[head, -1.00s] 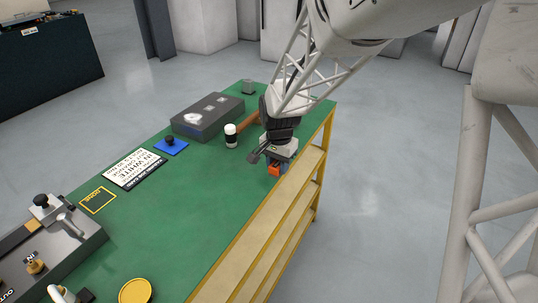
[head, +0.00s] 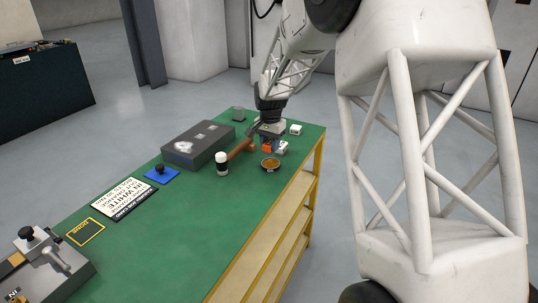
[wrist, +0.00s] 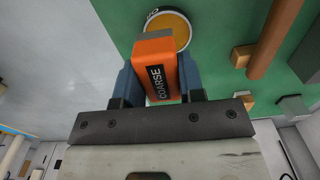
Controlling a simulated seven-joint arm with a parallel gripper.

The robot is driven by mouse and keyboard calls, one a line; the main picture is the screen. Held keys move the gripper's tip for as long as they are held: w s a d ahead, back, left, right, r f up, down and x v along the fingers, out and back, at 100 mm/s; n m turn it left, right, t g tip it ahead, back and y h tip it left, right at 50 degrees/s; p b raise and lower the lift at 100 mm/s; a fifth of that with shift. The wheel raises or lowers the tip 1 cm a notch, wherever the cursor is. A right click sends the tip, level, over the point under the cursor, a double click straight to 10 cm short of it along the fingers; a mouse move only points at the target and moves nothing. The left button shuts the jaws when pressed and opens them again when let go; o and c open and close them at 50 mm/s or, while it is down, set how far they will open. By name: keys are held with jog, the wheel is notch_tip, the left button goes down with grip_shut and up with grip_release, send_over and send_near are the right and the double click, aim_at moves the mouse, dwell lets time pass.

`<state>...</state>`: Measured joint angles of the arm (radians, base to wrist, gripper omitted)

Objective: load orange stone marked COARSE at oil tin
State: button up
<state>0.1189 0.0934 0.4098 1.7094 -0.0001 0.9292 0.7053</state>
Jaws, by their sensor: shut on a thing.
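The orange stone marked COARSE (wrist: 157,68) is clamped between the two blue fingers of my gripper (wrist: 161,84), its lettered side facing the wrist camera. In the head view the stone (head: 267,149) shows below my gripper (head: 271,136), over the green bench. The oil tin (wrist: 178,26), a round dish with an amber face and partly hidden lettering on its rim, lies just beyond the stone in the wrist view; the stone overlaps its near part. In the head view the tin (head: 270,163) sits beside the stone, towards the bench's near edge. Whether stone and tin touch cannot be told.
A grey box (head: 198,143) and blue pad (head: 161,175) are farther left. Small white pieces (head: 295,129) lie near my gripper.

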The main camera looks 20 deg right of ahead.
aim_at(271, 163)
jog(key=shift+w+d+r, duration=0.1)
jog(key=shift+w+d, duration=0.1)
jog(key=shift+w, duration=0.3)
jog(key=shift+w+d, duration=0.2)
jog(key=shift+w, duration=0.25)
jog(key=shift+f, duration=0.2)
jog(key=shift+f, duration=2.8)
jog(key=shift+s+f, duration=0.1)
jog(key=shift+f, duration=0.6)
dwell(0.6)
jog(key=shift+r, duration=0.1)
jog(key=shift+r, duration=3.55)
